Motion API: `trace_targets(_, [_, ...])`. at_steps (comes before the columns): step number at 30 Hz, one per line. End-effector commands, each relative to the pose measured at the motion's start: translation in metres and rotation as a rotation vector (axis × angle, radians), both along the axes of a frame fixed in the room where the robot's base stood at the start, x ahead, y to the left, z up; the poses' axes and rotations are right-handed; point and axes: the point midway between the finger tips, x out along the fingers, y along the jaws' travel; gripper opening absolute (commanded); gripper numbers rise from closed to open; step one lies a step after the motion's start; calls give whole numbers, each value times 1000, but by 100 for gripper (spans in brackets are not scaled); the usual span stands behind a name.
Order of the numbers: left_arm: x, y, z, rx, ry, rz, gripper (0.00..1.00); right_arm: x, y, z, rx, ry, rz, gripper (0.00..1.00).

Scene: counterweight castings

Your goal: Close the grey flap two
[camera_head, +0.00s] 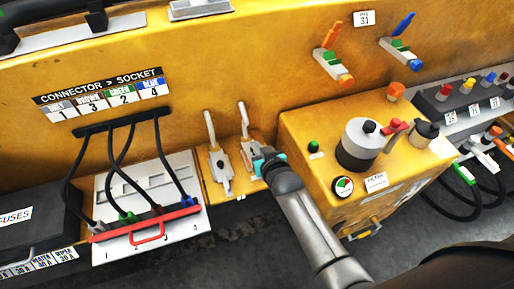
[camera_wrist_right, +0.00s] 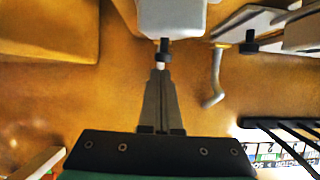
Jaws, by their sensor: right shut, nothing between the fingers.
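No flap marked two can be picked out for certain. Two small pale grey latch units with upright levers, a left one (camera_head: 220,165) and a right one (camera_head: 251,152), sit side by side on the yellow machine. My right gripper (camera_head: 264,158) is shut and empty, beside or against the right unit; the exact contact is hidden. In the right wrist view its closed fingertips (camera_wrist_right: 161,72) are just below a pale block (camera_wrist_right: 172,16) with a dark collar and short white stub. A bent white lever (camera_wrist_right: 215,82) hangs to the right, clear of the fingers. My left gripper is not in view.
A white connector panel (camera_head: 180,233) with black cables and a red bar (camera_head: 150,220) lies left. A yellow box (camera_head: 310,130) with a silver pot (camera_head: 362,145) and gauge stands close right of my arm. A dark fuse box (camera_head: 35,215) is far left.

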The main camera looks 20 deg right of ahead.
Motion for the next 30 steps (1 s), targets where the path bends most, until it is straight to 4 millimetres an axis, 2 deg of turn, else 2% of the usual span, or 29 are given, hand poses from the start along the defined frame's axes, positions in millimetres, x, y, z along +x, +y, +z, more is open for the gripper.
trace_targets(11, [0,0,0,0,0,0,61,-1,0,-2,0,0,0,0])
trace_targets(20, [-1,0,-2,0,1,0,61,-15,0,-28,-1,2,0,0])
trace_targets(30, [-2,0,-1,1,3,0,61,-16,-1,-29,-2,8,0,0])
